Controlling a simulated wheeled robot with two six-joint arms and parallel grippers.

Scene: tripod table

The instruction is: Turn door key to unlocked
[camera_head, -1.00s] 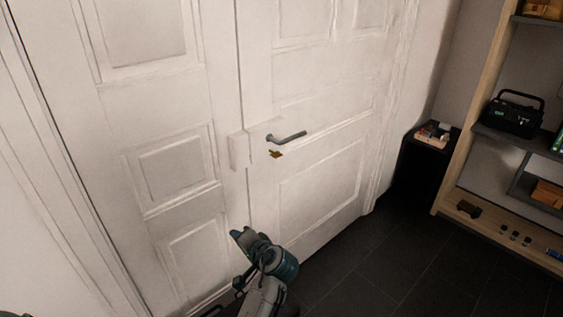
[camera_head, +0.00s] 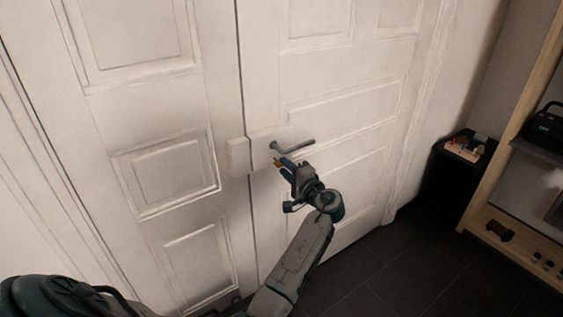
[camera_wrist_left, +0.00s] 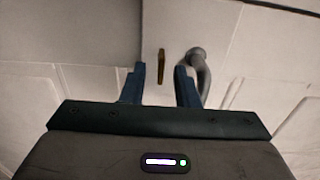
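The brass key (camera_head: 277,162) sits in the white door (camera_head: 345,175), just below the grey lever handle (camera_head: 292,147). It also shows in the left wrist view (camera_wrist_left: 161,66), where it looks upright and narrow. My left gripper (camera_head: 287,167) is close to the key in the head view, with its fingers pointing at the door. In the left wrist view its two blue fingers (camera_wrist_left: 159,84) are open, with the key seen in the gap between them and touching neither. The handle (camera_wrist_left: 198,62) is right of the key, partly behind the right finger. My right gripper is not in view.
The handle is very near my left gripper. A second white door panel (camera_head: 165,165) is on the left. A dark stand with a small tray (camera_head: 465,146) and a wooden shelf (camera_head: 520,240) stand at the right. Dark floor (camera_head: 400,265) between is clear.

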